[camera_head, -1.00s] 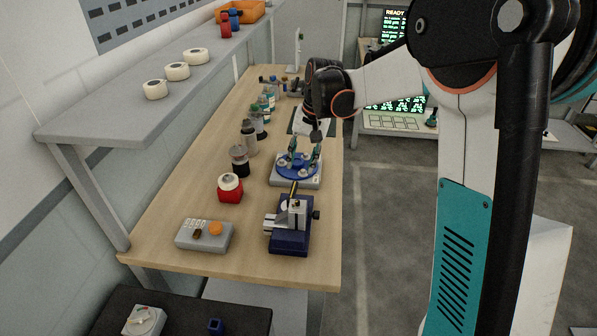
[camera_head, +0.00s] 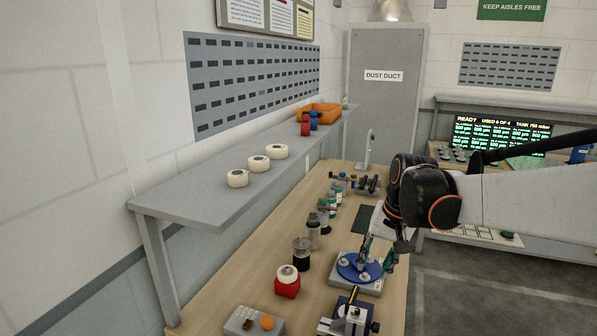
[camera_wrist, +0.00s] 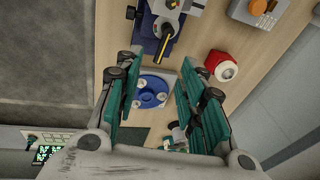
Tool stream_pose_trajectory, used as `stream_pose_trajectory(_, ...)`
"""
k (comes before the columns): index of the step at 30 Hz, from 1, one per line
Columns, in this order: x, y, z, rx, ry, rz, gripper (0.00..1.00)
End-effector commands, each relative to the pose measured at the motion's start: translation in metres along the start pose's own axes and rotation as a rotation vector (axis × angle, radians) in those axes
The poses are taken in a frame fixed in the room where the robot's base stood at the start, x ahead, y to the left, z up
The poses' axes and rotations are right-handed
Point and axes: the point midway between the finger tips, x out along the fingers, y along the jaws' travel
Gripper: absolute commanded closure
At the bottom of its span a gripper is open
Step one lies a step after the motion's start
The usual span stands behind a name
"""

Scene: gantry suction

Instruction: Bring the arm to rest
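My gripper (camera_head: 377,254) hangs over the wooden workbench (camera_head: 222,292), its teal fingers pointing down just above a blue round plate (camera_head: 350,272) on a light base. In the wrist view my gripper (camera_wrist: 160,72) has its two fingers wide apart with nothing between their tips. The blue plate (camera_wrist: 151,101) shows beyond the gap, apart from the fingers as far as I can tell. My black wrist and pale forearm reach in from the right.
A navy vise (camera_head: 350,318) and a red jar (camera_head: 287,285) stand close to the plate. Several bottles (camera_head: 313,232) line the bench. A grey shelf (camera_head: 215,207) with white rolls runs along the left wall. Open floor (camera_head: 470,300) lies to the right.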

Motion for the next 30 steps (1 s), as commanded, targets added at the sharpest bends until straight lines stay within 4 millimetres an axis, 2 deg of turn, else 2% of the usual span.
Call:
stream_pose_trajectory(6,-0.028,0.011,0.042,-0.071,0.083,0.003,0.64)
stream_pose_trajectory(15,-0.051,0.030,0.099,-0.171,0.198,0.010,0.64)
stream_pose_trajectory(23,-0.056,0.049,0.147,-0.260,0.296,0.022,0.64)
stream_pose_trajectory(30,-0.050,0.068,0.187,-0.340,0.383,0.037,0.64)
